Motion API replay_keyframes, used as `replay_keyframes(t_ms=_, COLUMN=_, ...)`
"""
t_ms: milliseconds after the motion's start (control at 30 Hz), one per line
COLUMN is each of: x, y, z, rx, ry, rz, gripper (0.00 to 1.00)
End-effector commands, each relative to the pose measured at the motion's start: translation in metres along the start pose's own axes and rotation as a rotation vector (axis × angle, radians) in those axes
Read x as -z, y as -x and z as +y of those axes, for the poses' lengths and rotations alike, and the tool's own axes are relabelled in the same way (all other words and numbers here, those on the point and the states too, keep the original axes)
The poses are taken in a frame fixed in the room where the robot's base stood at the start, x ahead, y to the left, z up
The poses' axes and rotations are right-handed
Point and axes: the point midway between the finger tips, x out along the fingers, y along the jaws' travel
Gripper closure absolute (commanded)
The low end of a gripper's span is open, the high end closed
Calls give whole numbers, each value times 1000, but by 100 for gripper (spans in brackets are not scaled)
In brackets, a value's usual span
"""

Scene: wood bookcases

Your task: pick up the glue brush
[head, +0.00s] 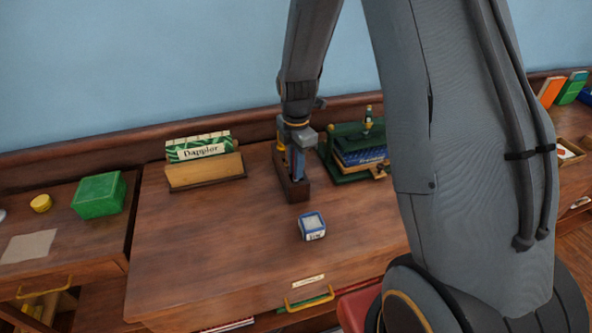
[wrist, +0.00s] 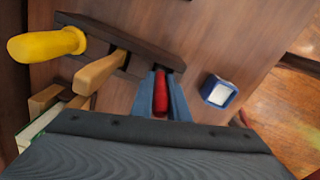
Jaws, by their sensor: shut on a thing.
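My gripper (head: 298,166) points down at the dark wooden tool rack (head: 293,188) on the desk. In the wrist view my gripper (wrist: 162,82) has its two blue-grey fingers closed on either side of a red handle (wrist: 160,95). The head of this red-handled tool is hidden, so I cannot confirm by sight that it is the glue brush. It is at the right end of the rack (wrist: 95,30); whether it is still seated in its slot I cannot tell. A yellow handle (wrist: 45,44) and a light wooden handle (wrist: 100,72) stand in the rack beside it.
A small blue-and-white box (head: 312,226) stands just in front of the rack. A green organiser with books (head: 352,155) is close on the right. A wooden holder with a green-and-white box (head: 205,165) stands at left. The desk's front left is clear.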

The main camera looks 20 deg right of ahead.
Motion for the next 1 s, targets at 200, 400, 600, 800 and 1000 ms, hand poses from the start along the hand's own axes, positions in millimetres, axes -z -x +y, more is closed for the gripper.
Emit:
replay_keyframes(t_ms=200, x=0, y=7, z=1, rx=-1, ry=0, rz=0, gripper=100)
replay_keyframes(t_ms=400, x=0, y=27, z=2, rx=-4, ry=0, rz=-1, gripper=100)
replay_keyframes(t_ms=600, x=0, y=54, z=2, rx=-4, ry=0, rz=-1, gripper=100)
replay_keyframes(t_ms=800, x=0, y=80, z=2, rx=-4, ry=0, rz=-1, gripper=100)
replay_keyframes(t_ms=1000, x=0, y=96, z=2, rx=-1, ry=0, rz=0, gripper=100)
